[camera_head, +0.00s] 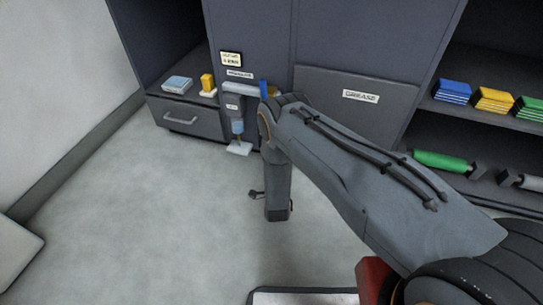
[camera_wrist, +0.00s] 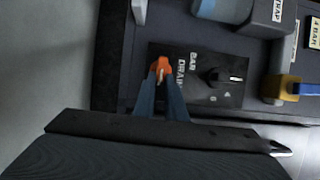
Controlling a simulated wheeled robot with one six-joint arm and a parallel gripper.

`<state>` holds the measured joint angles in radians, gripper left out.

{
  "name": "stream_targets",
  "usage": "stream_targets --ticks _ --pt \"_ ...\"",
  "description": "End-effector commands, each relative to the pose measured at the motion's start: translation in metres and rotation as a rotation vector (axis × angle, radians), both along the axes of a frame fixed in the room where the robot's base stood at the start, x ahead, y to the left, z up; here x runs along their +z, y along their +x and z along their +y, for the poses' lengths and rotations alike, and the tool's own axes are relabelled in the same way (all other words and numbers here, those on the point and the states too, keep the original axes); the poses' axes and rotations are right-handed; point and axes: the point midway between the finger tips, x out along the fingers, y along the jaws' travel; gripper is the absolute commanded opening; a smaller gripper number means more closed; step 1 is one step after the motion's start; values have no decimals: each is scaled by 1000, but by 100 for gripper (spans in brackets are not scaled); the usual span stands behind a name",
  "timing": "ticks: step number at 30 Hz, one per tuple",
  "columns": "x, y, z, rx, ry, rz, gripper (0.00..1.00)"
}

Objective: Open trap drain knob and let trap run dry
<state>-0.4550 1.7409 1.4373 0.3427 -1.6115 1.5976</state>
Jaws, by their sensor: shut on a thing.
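In the wrist view, an orange knob (camera_wrist: 161,66) with a pale mark sits on a dark panel beside the word DRAIN. My gripper (camera_wrist: 161,77) has its two grey-blue fingers closed around it. The grey trap housing, labelled TRAP (camera_wrist: 273,15), is at the top right, with a pale blue part (camera_wrist: 222,8) beside it. In the head view, the trap (camera_head: 236,102) hangs on the cabinet front with a pale blue bowl (camera_head: 238,127) below it. My arm hides the drain knob and fingertips there. I cannot tell how far the knob is turned or whether liquid remains.
A black dial knob (camera_wrist: 217,77) is close to the right of the drain knob. A blue lever (camera_wrist: 306,88) is further right; it also shows in the head view (camera_head: 263,88). A white pad (camera_head: 240,148) lies below the bowl. Open floor (camera_head: 150,215) is at the left.

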Motion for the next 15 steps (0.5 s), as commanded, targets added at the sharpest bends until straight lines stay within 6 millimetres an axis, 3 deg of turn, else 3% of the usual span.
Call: stream_targets --ticks 2,3,6,15 --pt "-1 0 -1 -1 0 1 0" --pt "-1 0 -1 -1 0 1 13" --pt "0 0 -1 -1 0 1 29" --pt "0 -1 0 0 -1 1 30"
